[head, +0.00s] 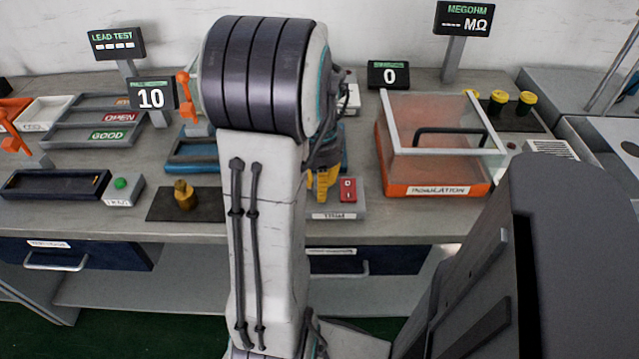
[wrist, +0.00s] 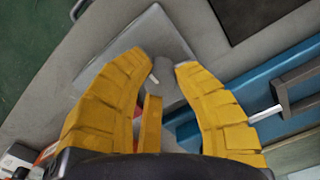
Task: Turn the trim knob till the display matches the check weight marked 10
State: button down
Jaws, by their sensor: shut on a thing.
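My gripper (head: 323,188) has yellow fingers and is down at the grey trim box (head: 338,213) on the bench, mostly behind my arm in the head view. In the wrist view my gripper (wrist: 163,60) is shut on the small grey trim knob (wrist: 169,72), which has a white pointer mark and stands on the box's plate. The knob is hidden in the head view. A display (head: 151,97) left of my arm reads 10. A brass check weight (head: 185,196) stands on a dark mat; its marking is not legible.
A red switch (head: 348,189) is on the box beside my fingers. A blue tray (head: 190,155) lies behind. An orange-based clear-lidded box (head: 436,190) stands right, with a display (head: 388,75) reading 0 behind it. Sorting trays (head: 75,132) are at left.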

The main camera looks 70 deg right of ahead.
jog(key=shift+a+f, duration=0.1)
jog(key=c, duration=0.9)
grip_release()
